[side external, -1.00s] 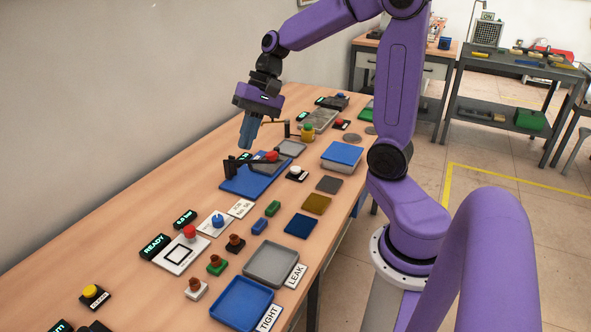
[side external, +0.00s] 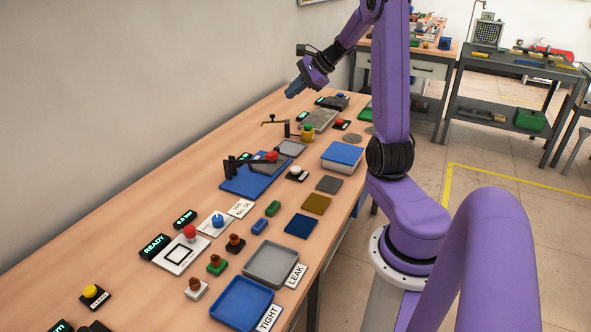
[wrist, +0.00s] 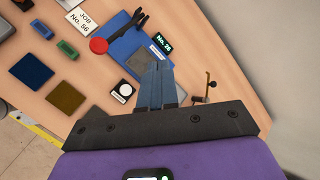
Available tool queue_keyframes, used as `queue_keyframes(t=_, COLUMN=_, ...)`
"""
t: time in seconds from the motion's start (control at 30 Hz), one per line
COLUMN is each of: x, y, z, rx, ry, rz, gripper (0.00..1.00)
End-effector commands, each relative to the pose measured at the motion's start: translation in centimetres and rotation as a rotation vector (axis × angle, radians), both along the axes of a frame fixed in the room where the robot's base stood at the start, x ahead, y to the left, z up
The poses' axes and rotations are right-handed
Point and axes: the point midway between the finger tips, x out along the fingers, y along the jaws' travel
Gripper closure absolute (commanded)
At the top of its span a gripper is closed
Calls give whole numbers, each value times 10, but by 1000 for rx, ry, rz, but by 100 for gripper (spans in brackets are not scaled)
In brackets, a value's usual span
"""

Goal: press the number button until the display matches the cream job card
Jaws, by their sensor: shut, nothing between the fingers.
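The cream job card (wrist: 83,19) reads "JOB No. 56" in the wrist view; it also lies mid-table in the side view (side external: 240,208). A small dark display (wrist: 161,44) with green digits appears to read "No. 26"; the digits are small. A white round button on a black base (wrist: 125,90) sits beside the blue fixture, also seen in the side view (side external: 295,173); its label is too small to read. My gripper (side external: 291,94) is shut and empty, raised above the far part of the bench, apart from the button. Its fingers show in the wrist view (wrist: 156,70).
A blue fixture plate (side external: 245,183) with a black clamp and red knob stands mid-bench. Coloured plates and trays (side external: 270,262) line the right edge. The wall bounds the left.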

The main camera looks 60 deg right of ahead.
Motion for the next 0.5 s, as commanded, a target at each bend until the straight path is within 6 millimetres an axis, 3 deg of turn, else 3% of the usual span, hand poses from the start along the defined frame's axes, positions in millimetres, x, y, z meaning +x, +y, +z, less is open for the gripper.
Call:
queue_keyframes(t=0.1, x=-9, y=-24, z=-3, rx=24, ry=-11, rz=-88, gripper=100)
queue_keyframes(t=0.5, x=-8, y=-19, z=-104, rx=28, ry=-4, rz=-76, gripper=100)
